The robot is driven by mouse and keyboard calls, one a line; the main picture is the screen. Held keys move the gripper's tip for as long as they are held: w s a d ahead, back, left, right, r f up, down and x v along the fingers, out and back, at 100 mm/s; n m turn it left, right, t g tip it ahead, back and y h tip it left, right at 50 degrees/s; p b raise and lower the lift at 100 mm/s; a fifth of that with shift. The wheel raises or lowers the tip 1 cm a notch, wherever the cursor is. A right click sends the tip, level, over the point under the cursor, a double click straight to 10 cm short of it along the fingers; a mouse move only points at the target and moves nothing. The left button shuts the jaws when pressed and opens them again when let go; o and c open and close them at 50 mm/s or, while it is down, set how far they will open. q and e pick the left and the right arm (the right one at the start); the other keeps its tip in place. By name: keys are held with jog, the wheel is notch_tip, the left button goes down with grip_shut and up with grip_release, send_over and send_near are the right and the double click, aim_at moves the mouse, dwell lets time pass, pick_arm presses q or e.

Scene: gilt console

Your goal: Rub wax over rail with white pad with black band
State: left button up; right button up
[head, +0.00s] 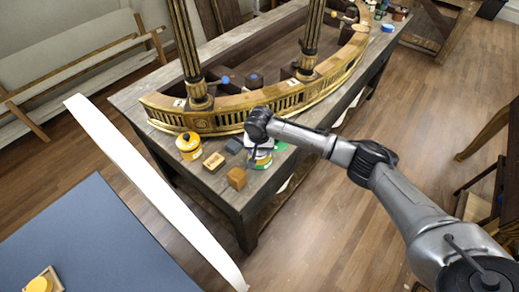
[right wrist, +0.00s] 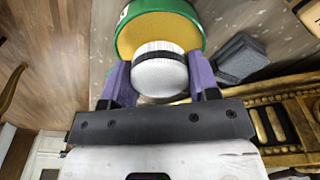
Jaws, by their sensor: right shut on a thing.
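The white pad with black band (right wrist: 160,76) is between the purple fingers of my right gripper (right wrist: 160,82), which is shut on it. The pad overlaps an open green tin (right wrist: 126,40) with yellow wax (right wrist: 180,34) inside; I cannot tell if it touches the wax. In the head view my right gripper (head: 262,146) is over the table's front edge, and the pad is mostly hidden. The curved gilt rail (head: 232,112) with its pierced band lies just behind the gripper. It also shows at the right of the wrist view (right wrist: 283,118). My left gripper is not in view.
Near the rail's front stand a yellow tin (head: 189,147), a tan block (head: 214,162), a grey block (head: 234,146) and a brown block (head: 237,179). Two fluted columns (head: 185,45) rise from the rail. Small jars stand at the table's far end.

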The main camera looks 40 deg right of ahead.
jog(key=shift+f, duration=0.25)
jog(key=shift+f, duration=0.25)
dwell(0.4)
dwell(0.3)
dwell(0.7)
jog(key=shift+f+p, duration=0.1)
jog(key=shift+p, duration=0.3)
dwell(1.0)
jog(key=shift+f+p, duration=0.1)
jog(key=shift+p, duration=0.2)
dwell(0.5)
